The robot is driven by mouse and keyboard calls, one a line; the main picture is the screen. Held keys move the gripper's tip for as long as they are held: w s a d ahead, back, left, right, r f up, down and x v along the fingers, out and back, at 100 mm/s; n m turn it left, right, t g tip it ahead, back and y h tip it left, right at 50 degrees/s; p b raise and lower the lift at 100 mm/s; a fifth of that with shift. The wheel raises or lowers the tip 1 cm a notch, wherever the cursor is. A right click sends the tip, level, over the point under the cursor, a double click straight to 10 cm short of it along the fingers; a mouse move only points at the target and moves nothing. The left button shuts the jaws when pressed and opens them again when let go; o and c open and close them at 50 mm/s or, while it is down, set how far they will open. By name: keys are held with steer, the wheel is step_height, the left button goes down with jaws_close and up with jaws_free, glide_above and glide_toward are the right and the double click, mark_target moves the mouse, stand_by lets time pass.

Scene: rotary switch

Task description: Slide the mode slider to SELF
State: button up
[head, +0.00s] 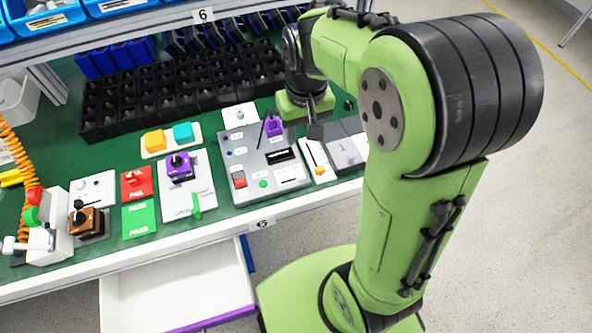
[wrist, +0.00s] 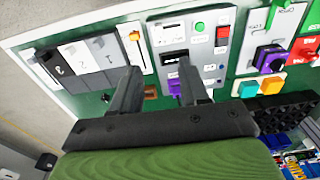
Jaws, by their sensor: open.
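A narrow white panel with a slot and a small orange knob (head: 319,168) stands right of the grey device panel. It looks like the mode slider; its lettering is too small to read. In the wrist view the orange slider knob (wrist: 135,36) sits at the far end of its slot, beyond the left finger. My gripper (head: 316,130) is above the slider panel's back end, partly hiding it. In the wrist view my gripper (wrist: 157,74) is open, with nothing held. Its fingers point towards the gap between slider panel and grey panel.
The grey panel (head: 245,160) with a red rocker and green button is left of the slider. Grey numbered keys (head: 345,150) are close on its right. A green lever (head: 196,205) stands further left. Black bins (head: 180,90) fill the back. An open drawer (head: 175,285) juts out below.

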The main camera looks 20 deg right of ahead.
mark_target(299, 174)
steer(key=shift+g, duration=0.3)
steer(key=f+b, duration=0.1)
steer(key=f, duration=0.5)
steer(key=w+f+b, duration=0.1)
steer(key=f+b, duration=0.1)
steer(key=f, duration=0.4)
steer(key=f+b, duration=0.1)
steer(key=f, duration=0.6)
steer(key=shift+w+b, duration=0.4)
steer(key=shift+c, duration=0.4)
jaws_close()
steer(key=shift+r, duration=0.1)
